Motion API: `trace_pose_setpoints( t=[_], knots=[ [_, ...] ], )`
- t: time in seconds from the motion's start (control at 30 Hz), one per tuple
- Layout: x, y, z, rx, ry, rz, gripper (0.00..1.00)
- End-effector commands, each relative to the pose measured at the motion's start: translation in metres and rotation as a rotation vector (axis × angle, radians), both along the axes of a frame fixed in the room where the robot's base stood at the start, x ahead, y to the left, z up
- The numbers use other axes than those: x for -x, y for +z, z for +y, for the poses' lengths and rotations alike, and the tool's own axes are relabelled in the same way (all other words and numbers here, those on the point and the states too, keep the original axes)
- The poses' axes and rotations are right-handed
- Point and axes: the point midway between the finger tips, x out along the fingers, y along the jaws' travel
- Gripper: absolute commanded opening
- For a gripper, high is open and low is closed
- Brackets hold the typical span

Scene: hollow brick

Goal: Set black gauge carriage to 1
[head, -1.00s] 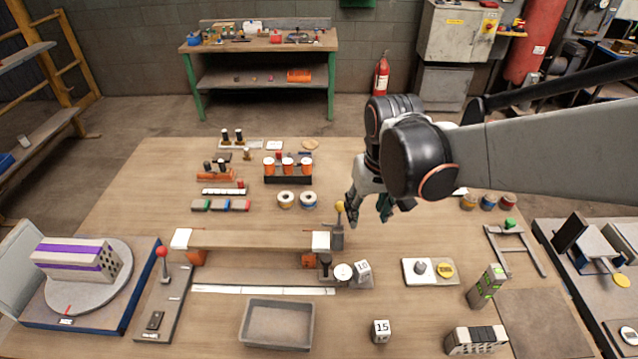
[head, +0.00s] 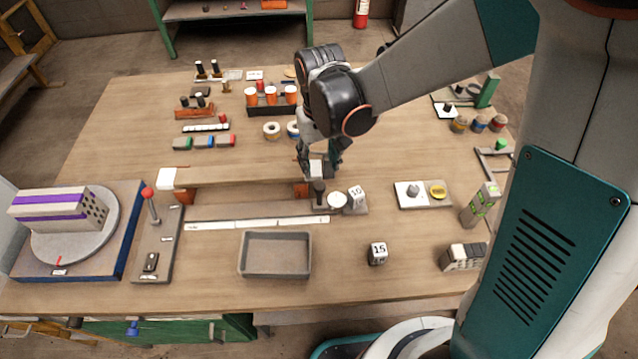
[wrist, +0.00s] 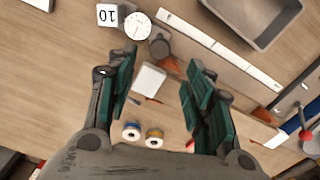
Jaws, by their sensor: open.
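The black gauge carriage (head: 319,197), with an upright dark knob, stands by the right end of a long white scale strip (head: 255,223). A round white dial (head: 337,200) and a white block marked 10 (head: 356,196) sit to its right. In the wrist view the dark knob (wrist: 159,45) is beyond the fingertips, beside the dial (wrist: 138,25). My gripper (head: 321,160) is open and empty, above the beam's white right end block (wrist: 150,80), which shows between the fingers in the wrist view. The carriage's lower part and the scale's numbers are too small to read.
A wooden beam (head: 240,175) runs behind the strip. A grey tray (head: 275,255) lies in front, with a cube marked 15 (head: 378,254) to its right. A red-knobbed lever (head: 150,200) stands left.

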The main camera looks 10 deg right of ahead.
Motion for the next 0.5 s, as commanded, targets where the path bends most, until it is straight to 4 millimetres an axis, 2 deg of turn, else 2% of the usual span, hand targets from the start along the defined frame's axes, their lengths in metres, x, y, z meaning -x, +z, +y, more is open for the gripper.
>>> trace_pose_setpoints(
  t=[0.03, 0.2, 0.5],
  knots=[
    [0.0, -0.014, 0.0, 0.0, 0.0, 0.0, 0.47],
    [0.0, -0.043, 0.0, 0.0, 0.0, 0.0, 0.47],
    [0.0, -0.08, 0.0, 0.0, 0.0, 0.0, 0.47]
  ],
)
